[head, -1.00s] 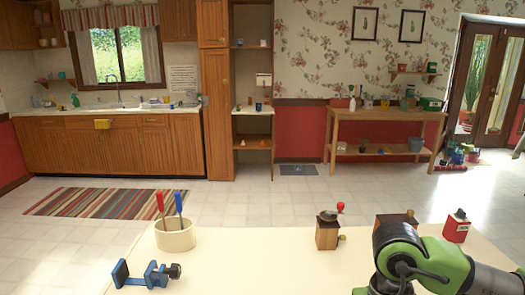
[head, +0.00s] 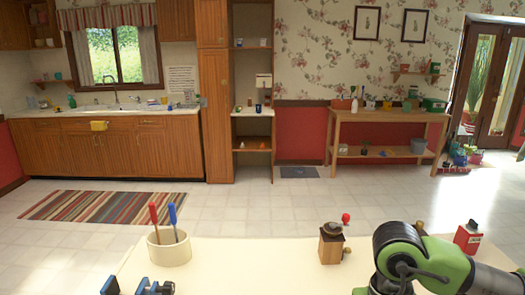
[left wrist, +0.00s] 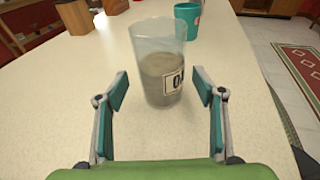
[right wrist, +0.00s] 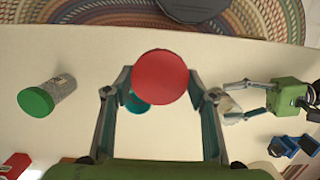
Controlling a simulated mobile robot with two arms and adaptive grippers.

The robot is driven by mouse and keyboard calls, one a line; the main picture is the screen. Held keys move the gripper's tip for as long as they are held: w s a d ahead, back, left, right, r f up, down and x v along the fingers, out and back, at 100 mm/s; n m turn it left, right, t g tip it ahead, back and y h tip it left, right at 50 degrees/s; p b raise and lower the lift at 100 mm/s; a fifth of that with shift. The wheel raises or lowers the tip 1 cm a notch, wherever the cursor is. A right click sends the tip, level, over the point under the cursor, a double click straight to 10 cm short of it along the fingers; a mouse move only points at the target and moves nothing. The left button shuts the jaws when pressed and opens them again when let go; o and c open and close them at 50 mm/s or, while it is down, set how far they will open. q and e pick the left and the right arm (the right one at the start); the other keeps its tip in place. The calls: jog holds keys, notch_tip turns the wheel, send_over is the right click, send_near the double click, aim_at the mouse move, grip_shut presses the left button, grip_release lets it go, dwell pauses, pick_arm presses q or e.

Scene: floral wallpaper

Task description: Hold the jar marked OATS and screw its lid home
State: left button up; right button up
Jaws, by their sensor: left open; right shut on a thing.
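The clear OATS jar (left wrist: 160,65) stands upright on the cream table in the left wrist view, with grey-brown contents and a partly visible label reading "OA". No lid shows on it. My left gripper (left wrist: 161,88) is open, its fingers on either side of the jar's near side, with gaps visible. My right gripper (right wrist: 160,88) is shut on a round red lid (right wrist: 161,76), held above the table. In the right wrist view, the jar (right wrist: 230,104) shows between my left fingers, to the right of the lid. The head view shows neither jar nor lid.
A teal cup (left wrist: 188,16) stands behind the jar. A green-lidded jar (right wrist: 60,88) lies or stands at the left in the right wrist view. A blue clamp (right wrist: 283,146), a tool crock (head: 170,248), a grinder (head: 331,245) and a red tin (head: 468,238) are on the table.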

pick_arm(q)
jog(key=x, duration=0.2)
jog(key=shift+d+f+b, duration=0.15)
jog(key=shift+d+b, duration=0.15)
jog(key=shift+b, duration=0.1)
pick_arm(e)
jog(key=shift+s+f, duration=0.1)
jog(key=shift+f, duration=0.5)
pick_arm(q)
jog(key=shift+w+d, duration=0.1)
jog(key=shift+d, duration=0.15)
pick_arm(e)
jog(key=shift+f, duration=0.1)
pick_arm(q)
jog(key=c, duration=0.9)
jog(key=shift+c, duration=0.2)
jog(key=o, duration=0.8)
jog(key=shift+o, duration=0.2)
jog(key=c, duration=1.1)
